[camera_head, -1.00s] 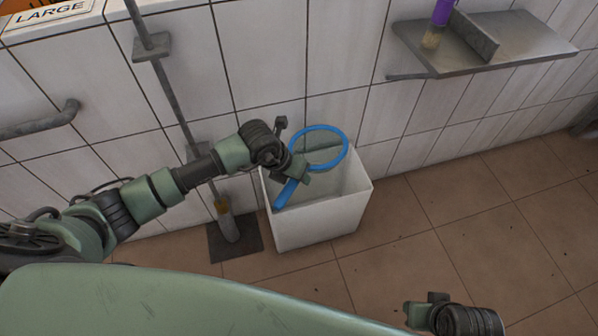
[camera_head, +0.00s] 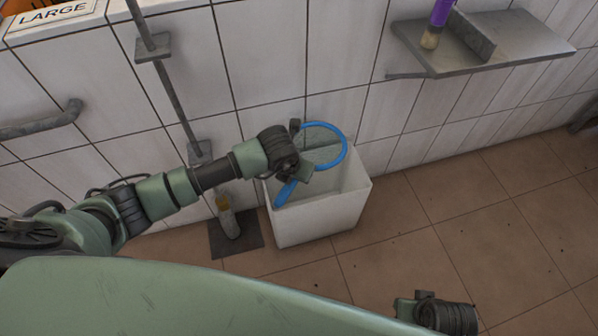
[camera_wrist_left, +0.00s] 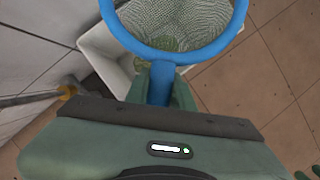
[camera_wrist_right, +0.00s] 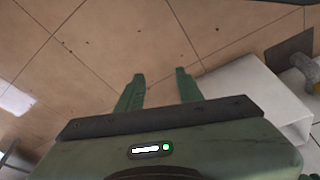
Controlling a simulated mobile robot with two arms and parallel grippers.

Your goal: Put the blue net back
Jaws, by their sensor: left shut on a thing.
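The blue net has a round blue hoop (camera_head: 346,150), grey-green mesh and a short blue handle (camera_head: 285,193). My left gripper (camera_head: 300,175) is shut on the handle and holds the net tilted over the open top of a white bin (camera_head: 322,222). In the left wrist view the hoop (camera_wrist_left: 180,55) and mesh (camera_wrist_left: 180,22) lie beyond the fingers, with the bin's rim (camera_wrist_left: 95,42) behind. I cannot tell whether the net touches the bin. My right gripper is open and empty in the right wrist view (camera_wrist_right: 160,88), with floor beyond its fingers.
A metal wall shelf (camera_head: 510,45) holds a purple-handled brush (camera_head: 436,25) at upper right. A vertical pipe (camera_head: 172,85) runs down the tiled wall. A brush-like object (camera_head: 228,218) stands on a dark mat (camera_head: 237,238) left of the bin. Floor to the right is clear.

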